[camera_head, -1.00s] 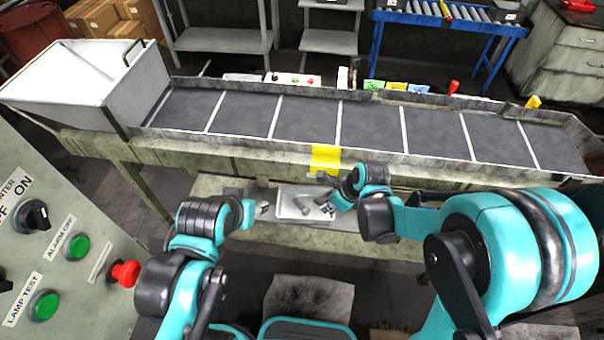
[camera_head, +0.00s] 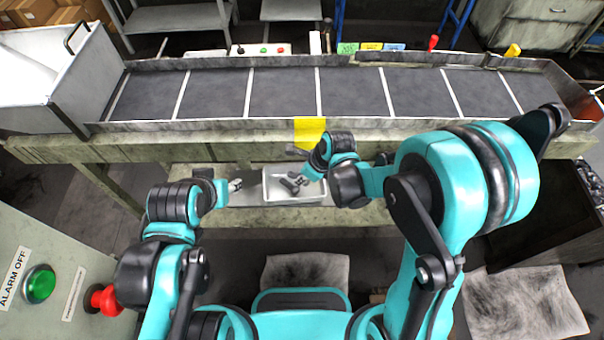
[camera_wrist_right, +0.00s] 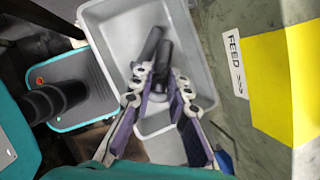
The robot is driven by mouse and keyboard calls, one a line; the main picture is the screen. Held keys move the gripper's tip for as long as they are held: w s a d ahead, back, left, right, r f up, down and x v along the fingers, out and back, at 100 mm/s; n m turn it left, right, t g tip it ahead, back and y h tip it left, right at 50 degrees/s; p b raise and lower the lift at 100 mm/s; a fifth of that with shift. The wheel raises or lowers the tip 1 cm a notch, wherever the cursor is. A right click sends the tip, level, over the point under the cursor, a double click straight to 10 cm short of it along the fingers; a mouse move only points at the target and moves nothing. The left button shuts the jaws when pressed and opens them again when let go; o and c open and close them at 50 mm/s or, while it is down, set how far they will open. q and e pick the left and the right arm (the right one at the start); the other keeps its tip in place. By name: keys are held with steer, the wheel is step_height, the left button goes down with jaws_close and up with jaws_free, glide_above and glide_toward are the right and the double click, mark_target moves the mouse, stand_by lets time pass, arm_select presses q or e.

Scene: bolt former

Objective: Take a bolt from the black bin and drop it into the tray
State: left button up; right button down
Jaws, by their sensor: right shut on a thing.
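The light grey tray (camera_head: 272,197) sits on a low shelf below the conveyor, and it fills the middle of the right wrist view (camera_wrist_right: 108,45). My right gripper (camera_head: 304,181) is over the tray. In the right wrist view its fingers (camera_wrist_right: 158,84) are shut on a dark bolt (camera_wrist_right: 164,54). Another dark bolt (camera_wrist_right: 151,42) shows beside it, within the tray's outline. I cannot tell whether the held bolt touches the tray. My left gripper (camera_head: 237,185) is just left of the tray, and its jaws are too small to judge. A dark open bin (camera_head: 590,178) with small pieces is at the right edge.
The conveyor (camera_head: 285,92) runs across above the shelf, with a yellow patch (camera_head: 309,131) on its front side. A control panel with a red button (camera_head: 104,300) stands at lower left. A white hopper (camera_head: 40,85) is at the left end.

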steer(key=shift+f, duration=0.2)
steer(key=c, duration=1.4)
jaws_free()
steer(key=shift+r, duration=0.1)
steer(key=v, duration=1.2)
